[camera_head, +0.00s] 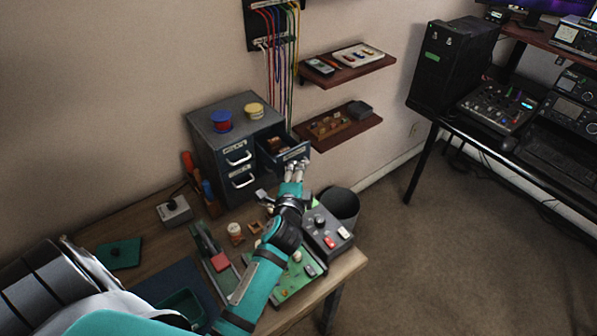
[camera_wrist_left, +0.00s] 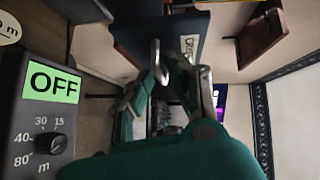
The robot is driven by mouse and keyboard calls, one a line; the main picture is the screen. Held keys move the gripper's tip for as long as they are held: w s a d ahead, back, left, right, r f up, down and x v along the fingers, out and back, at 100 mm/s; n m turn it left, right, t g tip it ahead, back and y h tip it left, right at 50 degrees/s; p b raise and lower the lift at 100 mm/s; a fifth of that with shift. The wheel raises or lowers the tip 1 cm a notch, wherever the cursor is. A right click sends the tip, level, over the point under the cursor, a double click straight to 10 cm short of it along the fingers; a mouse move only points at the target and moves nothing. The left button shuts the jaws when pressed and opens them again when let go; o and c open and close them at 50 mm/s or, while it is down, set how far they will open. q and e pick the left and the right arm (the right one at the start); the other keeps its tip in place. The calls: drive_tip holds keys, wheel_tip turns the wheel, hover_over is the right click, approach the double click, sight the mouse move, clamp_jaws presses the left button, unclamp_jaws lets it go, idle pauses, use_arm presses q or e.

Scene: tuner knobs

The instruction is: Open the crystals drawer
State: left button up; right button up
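A dark grey cabinet (camera_head: 212,132) stands at the back of the wooden bench. Its upper right drawer (camera_head: 297,153) is pulled partly out, with small brown parts inside. The label on its front is too small to read in the head view; in the left wrist view the drawer front (camera_wrist_left: 205,30) shows a partly covered label. My left gripper (camera_head: 296,172) is at this drawer's front, its metal fingertips around or beside the handle. The fingertips also show in the left wrist view (camera_wrist_left: 180,75), with a small gap between them. The handle is mostly hidden. My right gripper is out of view.
Two closed drawers with silver handles (camera_head: 239,158) are on the cabinet's left side. A grey box with knobs (camera_head: 325,232) and a dark bin (camera_head: 341,205) are right of my forearm. Wall shelves (camera_head: 337,127) hang behind the open drawer.

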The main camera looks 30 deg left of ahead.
use_arm(q)
drive_tip(key=v, duration=0.7)
drive_tip(key=shift+s, duration=0.25)
drive_tip(key=shift+d, duration=0.1)
